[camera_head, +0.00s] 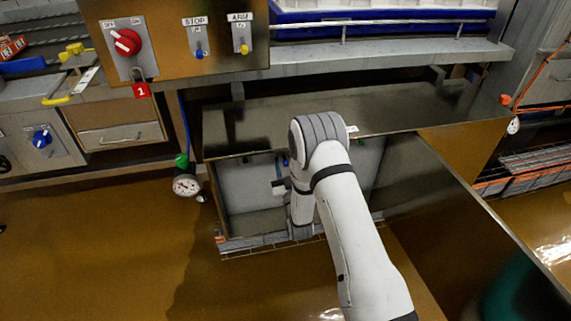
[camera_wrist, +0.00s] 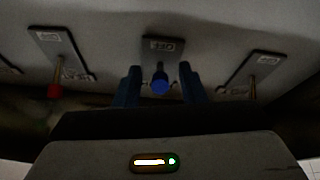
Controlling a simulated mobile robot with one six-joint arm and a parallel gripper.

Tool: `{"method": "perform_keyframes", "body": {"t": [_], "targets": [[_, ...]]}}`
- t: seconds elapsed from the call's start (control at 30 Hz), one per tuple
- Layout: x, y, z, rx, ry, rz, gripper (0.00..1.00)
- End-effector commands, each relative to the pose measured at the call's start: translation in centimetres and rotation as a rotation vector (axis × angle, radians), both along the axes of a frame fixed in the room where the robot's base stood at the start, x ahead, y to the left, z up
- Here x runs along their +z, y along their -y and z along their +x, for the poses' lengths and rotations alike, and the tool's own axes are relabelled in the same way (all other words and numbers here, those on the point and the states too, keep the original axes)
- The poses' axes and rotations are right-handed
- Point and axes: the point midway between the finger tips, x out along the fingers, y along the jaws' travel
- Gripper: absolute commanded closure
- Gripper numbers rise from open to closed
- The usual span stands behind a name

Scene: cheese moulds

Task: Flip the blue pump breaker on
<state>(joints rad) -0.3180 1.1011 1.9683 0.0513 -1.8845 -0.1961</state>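The blue-tipped breaker lever (camera_wrist: 160,86) hangs from a small labelled plate in the middle of the wrist view, its tip pointing towards the camera and down. My gripper (camera_wrist: 159,69) is open, with one dark blue finger on each side of this lever and a visible gap on both sides. Whether the fingers reach level with the lever in depth is hard to tell. In the head view my arm reaches into a recessed grey box (camera_head: 244,190) under the counter and hides most of the gripper and the breakers.
A red-tipped lever (camera_wrist: 54,91) is on the left and a tan lever (camera_wrist: 252,88) on the right, each on its own plate. Above the box, the panel carries a red rotary switch (camera_head: 127,42), a STOP toggle (camera_head: 198,48) and an ARM toggle (camera_head: 243,46). A gauge (camera_head: 186,185) hangs left of the box.

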Motion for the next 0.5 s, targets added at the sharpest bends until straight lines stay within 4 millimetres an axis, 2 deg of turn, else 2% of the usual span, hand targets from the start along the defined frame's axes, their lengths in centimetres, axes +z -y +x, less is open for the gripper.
{"method": "perform_keyframes", "body": {"t": [0.13,0.5], "targets": [[0.03,-0.03,-0.01,0.000,0.000,0.000,0.63],[0.05,-0.08,-0.04,0.001,0.001,0.001,0.93]]}}
